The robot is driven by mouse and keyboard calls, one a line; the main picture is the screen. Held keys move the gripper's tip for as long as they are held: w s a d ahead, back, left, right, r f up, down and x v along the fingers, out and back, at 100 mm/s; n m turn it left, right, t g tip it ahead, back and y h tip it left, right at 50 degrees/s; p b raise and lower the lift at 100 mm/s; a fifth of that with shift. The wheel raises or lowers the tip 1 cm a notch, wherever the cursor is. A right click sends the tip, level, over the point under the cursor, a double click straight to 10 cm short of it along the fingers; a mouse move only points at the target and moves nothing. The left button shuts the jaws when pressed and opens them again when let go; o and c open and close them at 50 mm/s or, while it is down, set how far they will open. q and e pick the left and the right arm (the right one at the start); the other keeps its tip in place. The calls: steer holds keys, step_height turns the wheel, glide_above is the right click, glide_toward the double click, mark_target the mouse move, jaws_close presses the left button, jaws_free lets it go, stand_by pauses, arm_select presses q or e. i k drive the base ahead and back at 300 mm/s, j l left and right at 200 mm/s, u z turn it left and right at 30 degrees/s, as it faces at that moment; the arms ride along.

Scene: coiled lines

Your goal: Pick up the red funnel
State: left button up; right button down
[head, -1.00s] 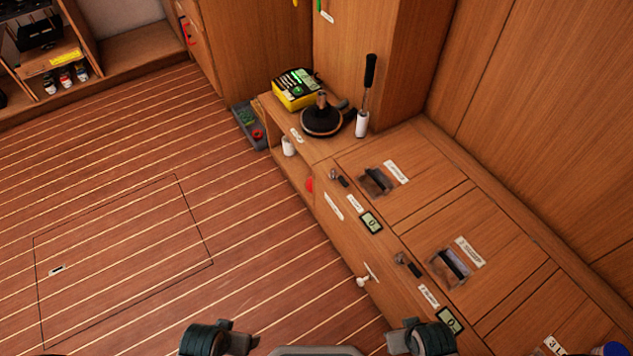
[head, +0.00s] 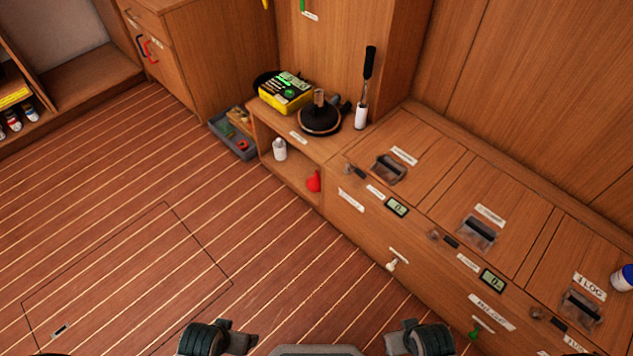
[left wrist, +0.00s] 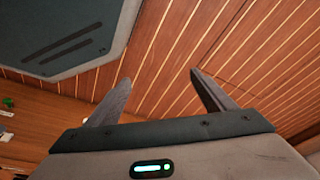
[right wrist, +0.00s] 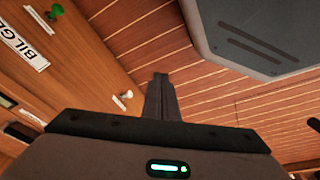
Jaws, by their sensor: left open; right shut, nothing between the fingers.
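The red funnel (head: 314,181) is in the head view, inside the open shelf niche at the end of the wooden counter, toward its right side. Part of it is hidden by the niche wall. My left gripper (left wrist: 158,92) is open and empty over the striped floor in the left wrist view. My right gripper (right wrist: 160,76) is shut and empty in the right wrist view, beside the counter front. Both grippers are far from the funnel. The gripper fingers do not show in the head view; only parts of my arms are at its bottom edge.
A white bottle (head: 279,149) stands left of the funnel in the niche. A yellow box (head: 286,92) and a black round-based object (head: 320,119) are on the counter above. A grey tray (head: 232,138) lies on the floor beside it. The striped floor (head: 120,200) is clear.

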mark_target(314, 182)
steer(key=i+j, duration=0.95)
steer(key=i+z, duration=0.1)
steer(key=z, duration=1.25)
